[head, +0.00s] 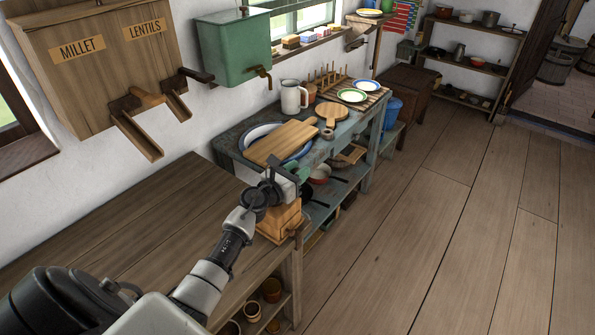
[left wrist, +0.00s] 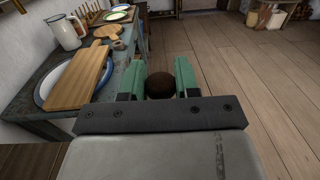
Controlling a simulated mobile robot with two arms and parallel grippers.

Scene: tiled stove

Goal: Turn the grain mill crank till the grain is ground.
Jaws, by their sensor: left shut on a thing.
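The grain mill (head: 280,222) is a light wooden box at the far right corner of the brown wooden counter. My left gripper (head: 276,184) is above the mill and covers its top in the head view. In the left wrist view, the green fingers of my left gripper (left wrist: 160,80) are shut on a round dark brown knob (left wrist: 160,88), apparently that of the mill's crank. The crank's arm is mostly hidden behind the gripper. Whether any grain is inside the mill cannot be seen. My right gripper is in neither view.
The counter (head: 130,225) left of the mill is bare. A blue-grey washstand (head: 228,143) beyond holds a basin with a cutting board (head: 280,143) across it, and a white jug (head: 292,96). Millet and lentil dispensers (head: 90,60) hang on the wall. The plank floor (head: 430,230) at right is clear.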

